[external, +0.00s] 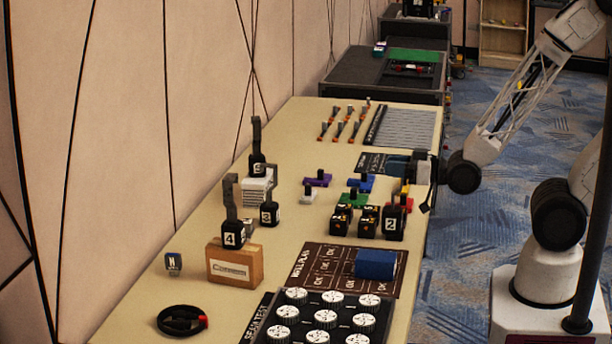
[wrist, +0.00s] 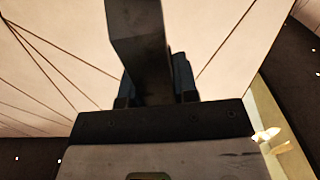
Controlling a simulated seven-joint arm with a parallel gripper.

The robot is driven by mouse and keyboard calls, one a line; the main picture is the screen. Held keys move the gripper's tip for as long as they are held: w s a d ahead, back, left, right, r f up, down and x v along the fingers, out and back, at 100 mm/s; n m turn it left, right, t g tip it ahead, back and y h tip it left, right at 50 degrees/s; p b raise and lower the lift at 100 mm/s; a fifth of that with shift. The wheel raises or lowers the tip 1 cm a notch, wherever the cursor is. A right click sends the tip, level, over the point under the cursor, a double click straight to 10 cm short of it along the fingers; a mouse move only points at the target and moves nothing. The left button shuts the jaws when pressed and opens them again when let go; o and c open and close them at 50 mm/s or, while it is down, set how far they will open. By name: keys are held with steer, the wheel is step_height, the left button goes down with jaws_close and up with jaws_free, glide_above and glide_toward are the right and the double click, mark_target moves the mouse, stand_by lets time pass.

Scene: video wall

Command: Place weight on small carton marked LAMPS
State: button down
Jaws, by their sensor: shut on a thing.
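A small brown carton (external: 235,266) stands at the front left of the table; its white label is too small to read surely. My gripper (external: 398,168) is at the table's right side, pointing toward the wall, to the right of and farther back than the carton. It is shut on a dark upright bar, seen in the wrist view (wrist: 140,45). This seems to be the handle of the weight marked 2 (external: 392,224), directly below; the grip itself is hidden in the external view.
Weights marked 3 (external: 268,214) and 5 (external: 257,167) stand behind the carton. Small black numbered blocks (external: 343,220) crowd beside weight 2. A brown board (external: 318,270) carries a blue block (external: 376,265). A dial panel (external: 325,318) and black ring (external: 182,321) lie in front.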

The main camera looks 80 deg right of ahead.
steer(key=s+a+r, duration=0.1)
steer(key=s+a, duration=0.1)
steer(key=s, duration=0.4)
steer(key=s+a, duration=0.3)
steer(key=s, duration=0.4)
steer(key=shift+r, duration=0.4)
stand_by(0.7)
steer(key=shift+w+a+f, duration=0.1)
steer(key=shift+w+a, duration=0.1)
steer(key=shift+w, duration=0.85)
steer(key=shift+w+a+f, duration=0.1)
steer(key=shift+w+a, duration=0.05)
steer(key=shift+w, duration=0.9)
stand_by(0.4)
steer(key=shift+w, duration=0.45)
steer(key=w+a+f, duration=0.1)
steer(key=w, duration=0.8)
steer(key=shift+w+a, duration=0.2)
steer(key=shift+w, duration=0.2)
stand_by(0.3)
